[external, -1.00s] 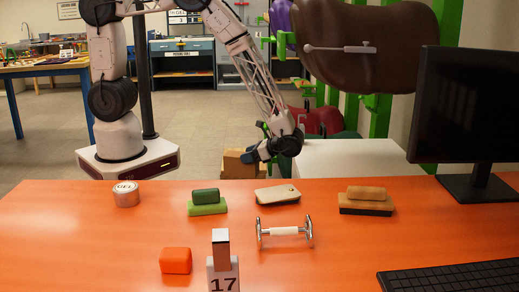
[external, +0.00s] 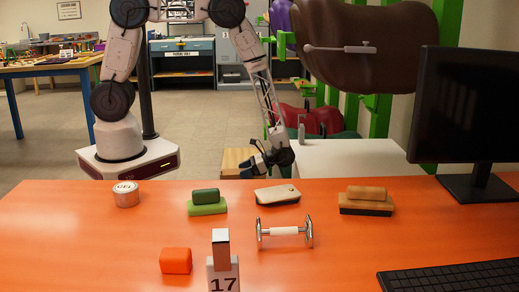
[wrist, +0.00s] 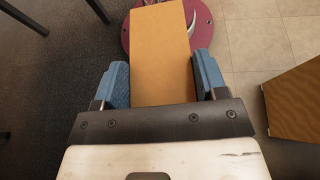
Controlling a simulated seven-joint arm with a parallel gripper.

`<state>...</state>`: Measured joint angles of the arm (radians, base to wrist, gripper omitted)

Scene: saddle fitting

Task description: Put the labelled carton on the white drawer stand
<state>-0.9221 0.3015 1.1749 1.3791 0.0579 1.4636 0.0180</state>
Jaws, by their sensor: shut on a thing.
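In the wrist view a plain tan carton (wrist: 162,45) sits between the two blue fingers of my gripper (wrist: 163,82), which is shut on it. No label shows on the face I see. In the external view my gripper (external: 258,165) hangs beyond the far edge of the orange table, just left of the white drawer stand (external: 350,157). A tan box (external: 236,158) shows beside it there, partly hidden by the table; I cannot tell whether it is the held carton. Only the stand's top and upper part show; its drawers are hidden.
A brown box (wrist: 295,100) stands at the right in the wrist view, and a dark red round object (wrist: 200,30) lies below the carton. The orange table (external: 90,240) holds several small items and a monitor (external: 468,120). The stand's visible top looks mostly clear.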

